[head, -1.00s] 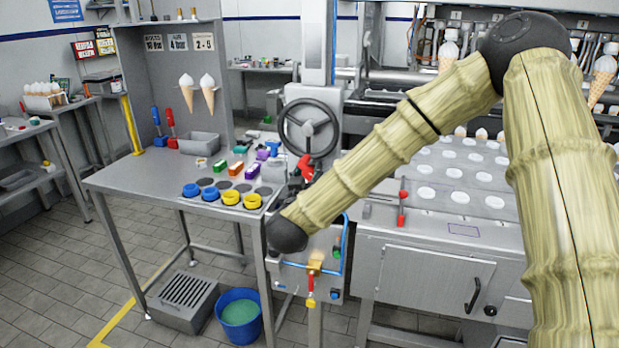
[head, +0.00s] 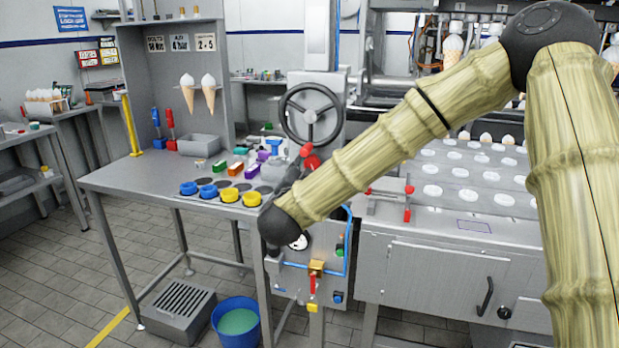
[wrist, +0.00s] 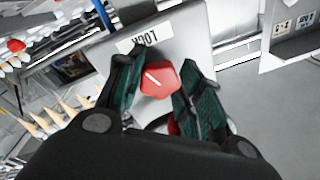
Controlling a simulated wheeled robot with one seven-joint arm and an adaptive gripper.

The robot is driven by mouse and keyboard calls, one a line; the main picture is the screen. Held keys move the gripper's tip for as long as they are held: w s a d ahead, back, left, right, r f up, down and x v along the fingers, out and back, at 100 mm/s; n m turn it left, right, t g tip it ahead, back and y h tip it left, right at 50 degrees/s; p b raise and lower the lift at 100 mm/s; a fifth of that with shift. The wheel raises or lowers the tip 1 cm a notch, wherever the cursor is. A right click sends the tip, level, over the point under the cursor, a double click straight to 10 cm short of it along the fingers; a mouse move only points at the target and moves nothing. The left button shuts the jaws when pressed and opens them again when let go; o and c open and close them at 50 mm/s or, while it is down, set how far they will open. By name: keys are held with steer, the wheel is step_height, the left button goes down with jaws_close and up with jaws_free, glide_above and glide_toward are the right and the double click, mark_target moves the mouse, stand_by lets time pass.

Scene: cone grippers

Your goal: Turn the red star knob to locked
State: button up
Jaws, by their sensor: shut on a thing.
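The red star knob (wrist: 160,78) sits between my two finger pads in the wrist view, with a white mark on its face. My gripper (wrist: 162,86) is shut on it, one green-ribbed finger on each side. A white label (wrist: 145,38) lies on the grey plate beside the knob; its text appears upside down. In the head view the red knob (head: 309,155) shows just below the handwheel. My gripper (head: 290,180) is dark and partly hidden behind my forearm there.
A work table (head: 130,180) with yellow and blue rings is at left. A machine bed with white discs (head: 465,190) is at right. Below are valves, a blue hose and a blue bucket (head: 237,325).

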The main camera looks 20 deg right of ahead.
steer(key=m+b, duration=0.2)
steer(key=m, duration=0.1)
steer(key=shift+h, duration=0.3)
steer(key=shift+r+m+b, duration=0.1)
steer(key=shift+m+b, duration=0.25)
steer(key=shift+m, duration=0.05)
steer(key=shift+c, duration=0.2)
steer(key=shift+r, duration=0.1)
steer(key=shift+o, duration=0.2)
steer(key=o, duration=1)
steer(key=shift+d, duration=0.1)
steer(key=shift+w, duration=0.1)
steer(key=shift+r, duration=0.1)
